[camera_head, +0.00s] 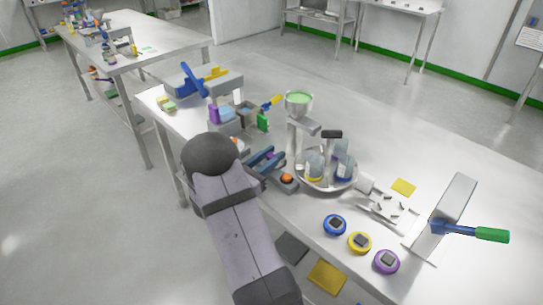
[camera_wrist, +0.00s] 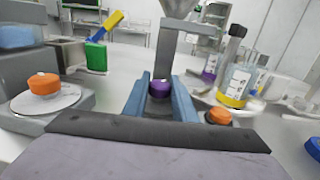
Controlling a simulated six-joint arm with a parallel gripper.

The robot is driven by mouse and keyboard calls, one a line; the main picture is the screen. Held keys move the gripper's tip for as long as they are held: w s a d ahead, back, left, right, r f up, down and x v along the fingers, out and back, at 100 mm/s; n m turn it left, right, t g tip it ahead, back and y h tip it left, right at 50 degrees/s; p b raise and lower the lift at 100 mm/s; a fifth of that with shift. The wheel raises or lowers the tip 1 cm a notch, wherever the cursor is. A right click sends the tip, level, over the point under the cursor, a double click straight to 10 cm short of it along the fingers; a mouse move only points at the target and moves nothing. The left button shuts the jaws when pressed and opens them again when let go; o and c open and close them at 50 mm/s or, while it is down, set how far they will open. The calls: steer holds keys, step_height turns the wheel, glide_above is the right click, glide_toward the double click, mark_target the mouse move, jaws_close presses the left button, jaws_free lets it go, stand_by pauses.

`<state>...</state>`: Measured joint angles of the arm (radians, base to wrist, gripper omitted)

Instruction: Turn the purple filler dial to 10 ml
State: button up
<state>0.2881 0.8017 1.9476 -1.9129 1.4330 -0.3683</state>
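The filler (camera_head: 296,135) is a grey stand with a funnel of green material, on the long table. In the wrist view its post (camera_wrist: 166,55) rises straight ahead. The purple dial (camera_wrist: 160,89) sits low at the foot of that post. My gripper (camera_wrist: 160,98) has blue fingers, one on each side of the dial. The fingers are apart, and I cannot tell whether they touch the dial. The head view shows my gripper (camera_head: 267,160) at the filler's left, with the dial mostly hidden. No scale or pointer on the dial can be read.
An orange button (camera_wrist: 217,116) is just right of my gripper. A device with an orange knob (camera_wrist: 44,84) is at left. A tray (camera_head: 326,185) with several bottles is right of the filler. Blue (camera_head: 335,224), yellow (camera_head: 360,242) and purple (camera_head: 387,261) round pieces lie near the front edge.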

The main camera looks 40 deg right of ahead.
steer(key=shift+s+d+n+t+y+b, duration=0.1)
steer(key=shift+n+t+y+b, duration=0.5)
steer(key=shift+n+t, duration=1.4)
steer(key=shift+t+y+b, duration=0.3)
steer(key=shift+t+y, duration=0.1)
steer(key=shift+t, duration=0.9)
steer(key=o, duration=1)
steer(key=shift+o, duration=0.2)
steer(key=shift+b+v, duration=0.5)
steer(key=shift+v, duration=3.2)
